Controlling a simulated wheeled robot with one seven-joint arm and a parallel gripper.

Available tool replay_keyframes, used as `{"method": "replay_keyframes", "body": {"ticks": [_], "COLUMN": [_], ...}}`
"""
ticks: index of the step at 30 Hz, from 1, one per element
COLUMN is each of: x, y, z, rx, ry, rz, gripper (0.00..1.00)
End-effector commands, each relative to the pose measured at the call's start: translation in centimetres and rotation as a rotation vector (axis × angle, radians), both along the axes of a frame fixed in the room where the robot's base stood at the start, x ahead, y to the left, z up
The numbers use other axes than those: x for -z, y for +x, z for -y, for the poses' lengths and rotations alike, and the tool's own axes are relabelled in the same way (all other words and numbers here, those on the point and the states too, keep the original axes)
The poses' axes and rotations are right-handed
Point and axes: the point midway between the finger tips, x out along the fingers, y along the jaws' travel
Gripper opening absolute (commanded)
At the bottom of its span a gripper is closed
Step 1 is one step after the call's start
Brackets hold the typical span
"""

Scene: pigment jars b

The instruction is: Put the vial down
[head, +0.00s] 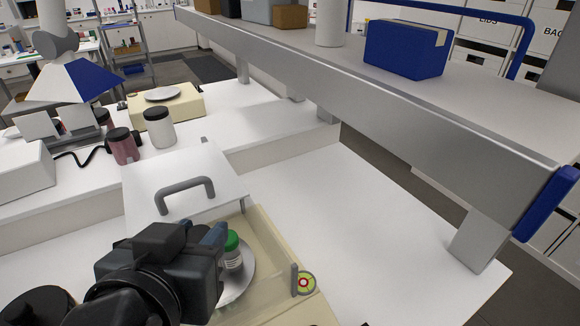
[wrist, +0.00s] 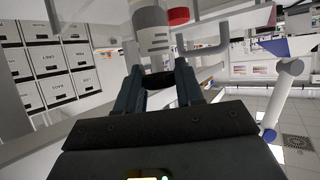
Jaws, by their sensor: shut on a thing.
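The vial (head: 232,258) has a green cap and a pale, ringed body. It looks upright over the round metal pan (head: 240,289) of the cream balance (head: 277,240). My gripper (head: 217,240) is shut on the vial, coming from the left and hiding part of it and of the pan. In the wrist view, which is upside down, the vial (wrist: 152,38) shows as a pale body with a grey band at the fingertips. I cannot tell whether its base touches the pan.
A white panel (head: 150,178) with a grey handle (head: 186,190) stands behind the pan. A pink jar (head: 123,148) and a white jar (head: 159,132) stand beyond it. A metal-edged shelf (head: 350,95) crosses above the right side. The white bench (head: 370,220) right of the balance is clear.

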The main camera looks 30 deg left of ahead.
Motion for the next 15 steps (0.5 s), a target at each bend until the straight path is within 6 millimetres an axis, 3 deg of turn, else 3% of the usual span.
{"method": "replay_keyframes", "body": {"ticks": [6,15], "x": [2.1,4.1], "y": [-0.9,-1.1], "z": [-3.4,-4.1], "rx": [-0.001,0.001], "ry": [-0.001,0.0], "rz": [-0.001,-0.001], "gripper": [0.07,0.07]}}
